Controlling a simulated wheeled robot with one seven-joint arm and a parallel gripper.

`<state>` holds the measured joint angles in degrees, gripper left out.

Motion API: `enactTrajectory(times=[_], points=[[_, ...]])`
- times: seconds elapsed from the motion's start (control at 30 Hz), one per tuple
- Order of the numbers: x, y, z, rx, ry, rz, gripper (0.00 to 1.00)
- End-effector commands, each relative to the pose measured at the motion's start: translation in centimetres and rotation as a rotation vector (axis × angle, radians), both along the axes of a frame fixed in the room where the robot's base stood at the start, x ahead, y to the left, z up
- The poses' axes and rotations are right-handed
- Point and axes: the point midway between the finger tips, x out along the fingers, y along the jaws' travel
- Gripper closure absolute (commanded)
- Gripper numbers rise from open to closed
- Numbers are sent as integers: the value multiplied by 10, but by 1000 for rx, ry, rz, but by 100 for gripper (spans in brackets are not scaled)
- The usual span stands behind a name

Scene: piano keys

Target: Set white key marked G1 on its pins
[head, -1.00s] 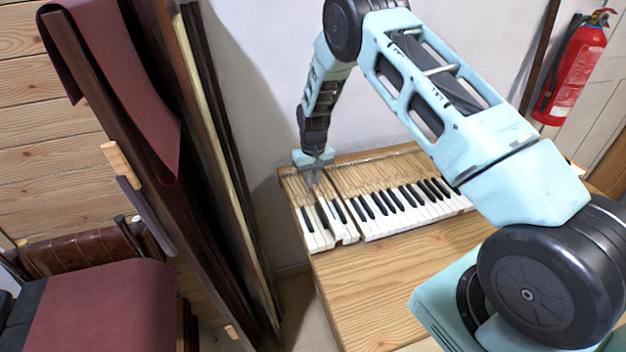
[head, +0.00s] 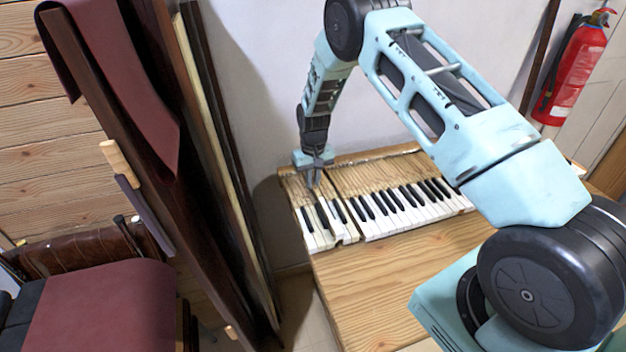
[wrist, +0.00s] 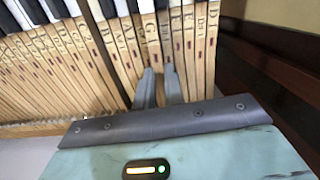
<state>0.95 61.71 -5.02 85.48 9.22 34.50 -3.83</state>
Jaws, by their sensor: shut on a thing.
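My gripper (head: 315,184) points down over the rear wooden part of the keys at the left end of the keyboard. In the wrist view my gripper (wrist: 160,74) is shut on the wooden shank of a white key (wrist: 152,42), whose stamp looks like a G; the digit is too small to read. The key lies in line among its neighbours, close to them on both sides. Its pins are hidden, so I cannot tell whether it sits on them.
The keyboard (head: 400,208) lies on a wooden bench (head: 375,285). Neighbouring key shanks (wrist: 188,45) stand close on both sides of my fingers. Dark upright panels (head: 215,190) stand left of the bench. A fire extinguisher (head: 572,75) hangs at the far right.

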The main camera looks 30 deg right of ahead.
Motion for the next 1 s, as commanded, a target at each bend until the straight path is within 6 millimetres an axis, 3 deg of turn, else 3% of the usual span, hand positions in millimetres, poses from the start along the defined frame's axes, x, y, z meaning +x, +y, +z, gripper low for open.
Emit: enactTrajectory(times=[1.0], points=[[0, 0, -8, 0, -1, 0, 100]])
